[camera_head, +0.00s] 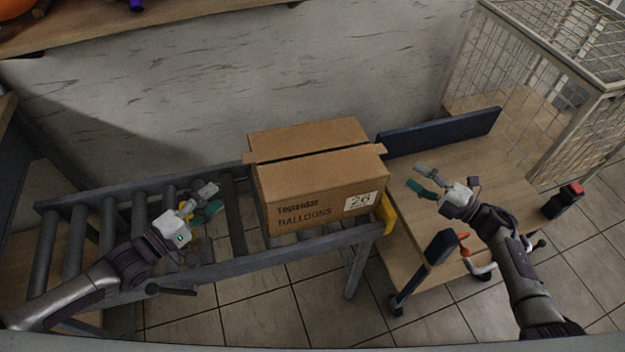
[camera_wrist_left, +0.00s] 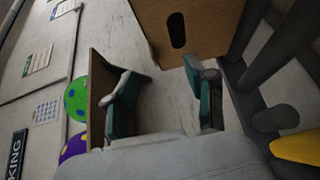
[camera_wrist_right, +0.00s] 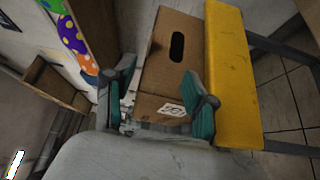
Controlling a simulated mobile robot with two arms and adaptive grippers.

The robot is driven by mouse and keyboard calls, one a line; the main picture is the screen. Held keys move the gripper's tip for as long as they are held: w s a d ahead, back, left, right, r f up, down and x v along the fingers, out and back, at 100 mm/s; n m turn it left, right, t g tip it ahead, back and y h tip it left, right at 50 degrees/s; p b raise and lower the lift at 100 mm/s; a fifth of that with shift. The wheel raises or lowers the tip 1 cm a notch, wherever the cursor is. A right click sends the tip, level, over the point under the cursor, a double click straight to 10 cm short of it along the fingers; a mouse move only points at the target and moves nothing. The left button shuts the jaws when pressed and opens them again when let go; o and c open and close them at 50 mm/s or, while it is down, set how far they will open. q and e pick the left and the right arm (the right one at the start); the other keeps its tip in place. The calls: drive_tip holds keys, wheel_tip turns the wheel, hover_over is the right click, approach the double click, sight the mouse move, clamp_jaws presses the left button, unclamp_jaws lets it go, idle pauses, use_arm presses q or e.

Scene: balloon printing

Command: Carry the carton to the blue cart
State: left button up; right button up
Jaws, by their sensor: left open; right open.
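The brown carton (camera_head: 315,183), printed "BALLOONS" and labelled 26, sits upright at the right end of the roller conveyor (camera_head: 165,275). Its top flaps leave a dark gap. My left gripper (camera_head: 211,197) is open, left of the carton and apart from it; the left wrist view shows the carton's side with a hand hole (camera_wrist_left: 190,15). My right gripper (camera_head: 416,179) is open, right of the carton and apart from it; the right wrist view shows the carton's other holed side (camera_wrist_right: 165,80). The cart has a bare wooden deck (camera_head: 478,180) and dark blue end panels (camera_head: 440,132), right of the conveyor.
A yellow stop (camera_head: 387,213) is at the conveyor's right end, between carton and cart. A wire cage (camera_head: 520,55) stands behind the cart at the right. A black post with a red top (camera_head: 563,201) stands right of the cart. A wooden shelf (camera_head: 130,22) runs along the back.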

sight(255, 165)
use_arm(q)
drive_tip(key=x, duration=1.3)
drive_tip(key=shift+w+d+f, duration=0.1)
drive_tip(key=shift+w+d, duration=0.15)
drive_tip(key=shift+d, duration=0.05)
use_arm(e)
drive_tip(key=x, duration=1.3)
drive_tip(key=shift+w+a, duration=0.2)
drive_tip(key=shift+a, duration=0.15)
use_arm(q)
clamp_jaws()
use_arm(e)
clamp_jaws()
drive_tip(key=shift+r, duration=0.1)
